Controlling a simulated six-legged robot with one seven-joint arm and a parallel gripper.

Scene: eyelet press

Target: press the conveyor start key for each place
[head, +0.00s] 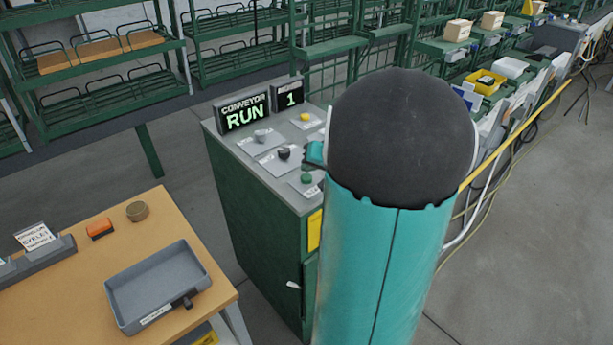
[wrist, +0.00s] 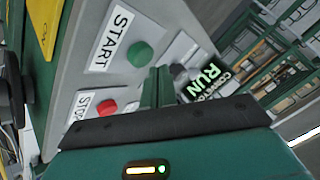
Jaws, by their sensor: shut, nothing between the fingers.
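The green START key (head: 306,178) sits on the grey top of a green control cabinet (head: 245,200). In the wrist view the green key (wrist: 140,53) is beside its START label (wrist: 112,38), just above and left of my fingertips. My gripper (wrist: 158,74) is shut with nothing between its fingers; a gap to the key seems to show, but height above the panel is hard to tell. The red stop key (wrist: 107,106) is lower left in the wrist view. In the head view my arm hides most of the gripper. The display (head: 243,113) reads CONVEYOR RUN.
A smaller display (head: 289,94) reads 1. A black knob (head: 284,153), a grey knob (head: 262,135) and a yellow button (head: 306,116) share the panel. A wooden table (head: 80,240) with a grey tray (head: 157,286) stands at left. Green racks line the back.

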